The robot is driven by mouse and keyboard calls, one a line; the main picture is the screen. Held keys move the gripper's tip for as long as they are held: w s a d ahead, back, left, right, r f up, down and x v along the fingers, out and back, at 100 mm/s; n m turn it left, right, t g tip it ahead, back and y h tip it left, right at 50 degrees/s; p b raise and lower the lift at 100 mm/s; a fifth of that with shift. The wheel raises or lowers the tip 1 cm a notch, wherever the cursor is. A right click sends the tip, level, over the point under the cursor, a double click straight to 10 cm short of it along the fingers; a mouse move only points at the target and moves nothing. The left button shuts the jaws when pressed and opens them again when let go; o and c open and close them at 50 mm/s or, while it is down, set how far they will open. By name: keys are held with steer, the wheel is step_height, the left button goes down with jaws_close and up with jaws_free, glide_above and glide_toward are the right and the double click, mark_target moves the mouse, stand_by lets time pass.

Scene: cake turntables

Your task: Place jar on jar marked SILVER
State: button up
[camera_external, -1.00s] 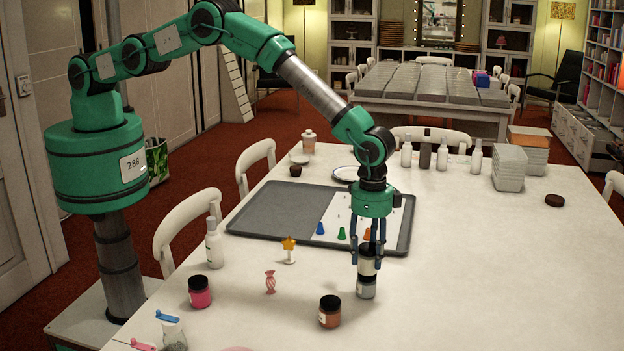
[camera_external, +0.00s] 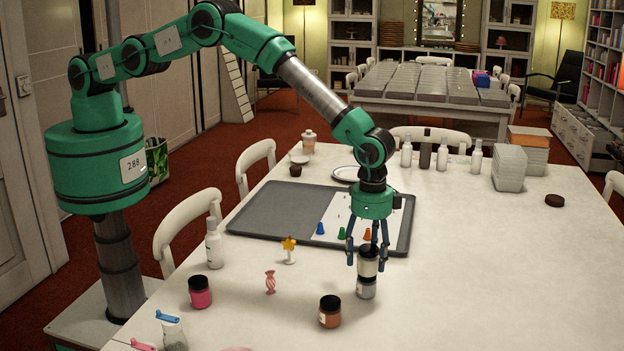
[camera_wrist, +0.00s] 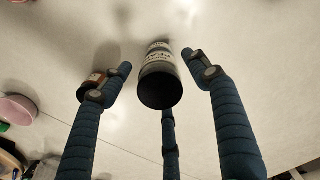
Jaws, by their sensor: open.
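Two jars stand stacked on the white table. The upper jar (camera_external: 368,266) has a black lid and a pale body, and it rests upright on a jar with silver-grey contents (camera_external: 366,288). The stack also shows in the wrist view, with the upper jar's dark lid (camera_wrist: 160,88) closest; the label writing is too small to read surely. My gripper (camera_external: 368,252) is open, its blue fingers spread around the upper jar's top and apart from it. In the wrist view, my gripper (camera_wrist: 165,75) has fingers on both sides and a third below the lid.
An orange-brown jar (camera_external: 330,311) stands just left of the stack, and a pink jar (camera_external: 200,292) farther left. A wrapped candy figure (camera_external: 270,282) and a flower figure (camera_external: 289,250) stand between. A grey tray (camera_external: 270,212) lies behind. The table right of the stack is clear.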

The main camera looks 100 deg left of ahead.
mark_target(369, 248)
step_height(369, 248, up, 12)
steer(key=shift+b, duration=0.3)
stand_by(0.4)
steer(key=shift+r, duration=0.15)
stand_by(0.5)
